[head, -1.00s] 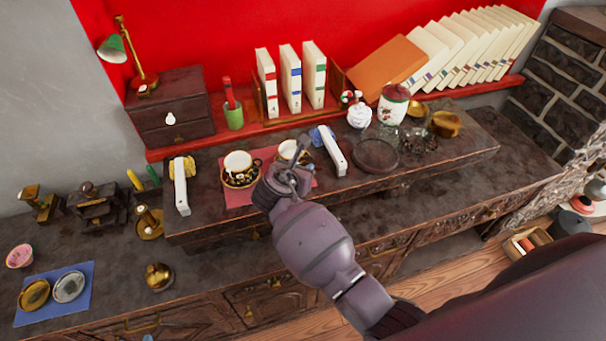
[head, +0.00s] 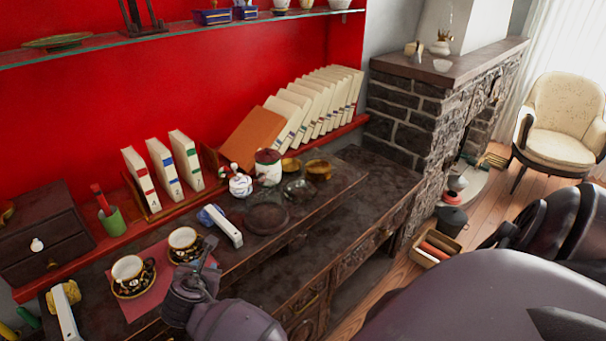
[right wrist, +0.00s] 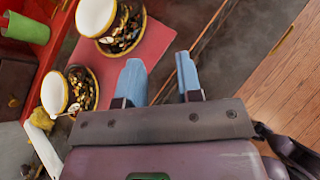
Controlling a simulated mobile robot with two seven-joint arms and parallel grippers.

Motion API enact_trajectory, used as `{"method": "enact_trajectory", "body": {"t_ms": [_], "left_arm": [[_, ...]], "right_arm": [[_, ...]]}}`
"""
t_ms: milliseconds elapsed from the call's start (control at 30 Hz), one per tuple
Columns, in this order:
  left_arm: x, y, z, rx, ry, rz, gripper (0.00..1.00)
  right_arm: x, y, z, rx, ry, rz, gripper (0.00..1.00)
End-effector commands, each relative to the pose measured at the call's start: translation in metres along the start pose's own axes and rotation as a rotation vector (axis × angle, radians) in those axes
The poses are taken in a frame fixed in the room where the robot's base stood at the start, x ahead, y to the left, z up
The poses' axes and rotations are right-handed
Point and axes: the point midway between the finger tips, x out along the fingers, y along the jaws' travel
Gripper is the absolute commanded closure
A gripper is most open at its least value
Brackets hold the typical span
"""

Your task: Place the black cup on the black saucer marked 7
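Two black-and-gold cups with white insides stand on a pink mat (head: 152,296). In the right wrist view the cups show at the upper left (right wrist: 97,16) and left (right wrist: 54,93), each over a dark patterned saucer. I cannot read any number on the saucers. My left gripper is out of view.
A white box-like object (head: 226,226) lies right of the cups, and another (head: 65,314) at the left. A dark round dish (head: 267,218) and a lidded jar (head: 268,167) stand farther right. Books (head: 186,160) stand behind.

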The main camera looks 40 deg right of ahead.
Motion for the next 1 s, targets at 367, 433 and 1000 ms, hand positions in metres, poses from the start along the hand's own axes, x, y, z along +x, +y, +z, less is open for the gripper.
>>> {"method": "enact_trajectory", "body": {"t_ms": [367, 433, 1000], "left_arm": [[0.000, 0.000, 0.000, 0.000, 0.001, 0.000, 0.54], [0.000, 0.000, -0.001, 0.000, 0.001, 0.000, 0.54], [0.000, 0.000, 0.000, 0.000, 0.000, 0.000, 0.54]], "right_arm": [[-0.005, -0.134, -0.074, 0.982, 0.315, 0.067, 0.67], [-0.012, -0.157, -0.081, 1.178, 0.368, 0.060, 0.67], [-0.085, -0.274, -0.083, 2.340, 0.657, -0.070, 0.67]]}}
